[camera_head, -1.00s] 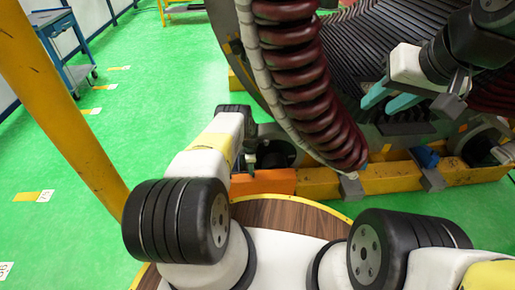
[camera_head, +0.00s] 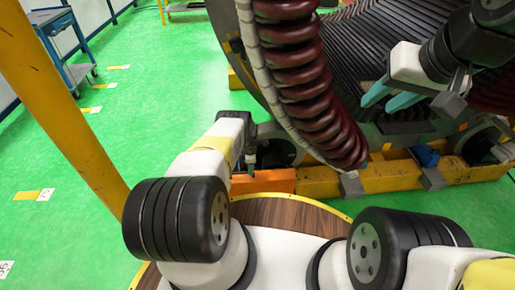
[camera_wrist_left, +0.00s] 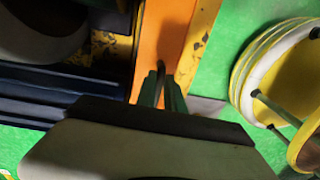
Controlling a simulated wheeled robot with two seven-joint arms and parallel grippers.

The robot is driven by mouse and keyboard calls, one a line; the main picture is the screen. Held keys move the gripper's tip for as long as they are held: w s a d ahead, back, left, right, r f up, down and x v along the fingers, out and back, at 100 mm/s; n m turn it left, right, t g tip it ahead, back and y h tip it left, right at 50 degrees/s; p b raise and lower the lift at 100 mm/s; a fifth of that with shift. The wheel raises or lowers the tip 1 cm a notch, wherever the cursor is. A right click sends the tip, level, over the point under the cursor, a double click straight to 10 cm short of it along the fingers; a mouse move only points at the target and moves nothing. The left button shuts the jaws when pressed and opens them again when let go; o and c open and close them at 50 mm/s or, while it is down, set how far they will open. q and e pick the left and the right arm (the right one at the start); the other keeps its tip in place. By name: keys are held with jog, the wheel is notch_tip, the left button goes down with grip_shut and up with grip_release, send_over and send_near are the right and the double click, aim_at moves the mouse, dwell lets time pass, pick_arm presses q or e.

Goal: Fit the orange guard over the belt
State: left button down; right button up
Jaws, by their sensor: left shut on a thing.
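The orange guard (camera_head: 268,181) lies level at the front left of the yellow frame, beyond the round wooden top. It also shows in the left wrist view (camera_wrist_left: 165,35), beside a worn yellow beam. My left gripper (camera_head: 250,165) is at the guard's left part. In the left wrist view its green fingers (camera_wrist_left: 161,90) are closed around a thin dark handle on the guard. Whether the guard touches the frame or floor is unclear. I cannot make out the belt clearly. My right gripper (camera_head: 389,98) is open and empty, in front of the dark slotted stator.
The yellow frame (camera_head: 385,178) carries grey brackets and a blue part (camera_head: 425,156). Maroon coils (camera_head: 310,85) hang above it. A yellow post (camera_head: 62,110) stands at left. A blue cart (camera_head: 62,48) is at the back left. The green floor between is clear.

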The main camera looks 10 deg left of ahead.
pick_arm(q)
jog(key=shift+w, duration=0.15)
jog(key=c, duration=1.4)
grip_release()
jog(key=shift+o, duration=0.2)
jog(key=shift+f, duration=0.1)
jog(key=shift+w+a+r, duration=0.1)
jog(key=shift+r, duration=3.85)
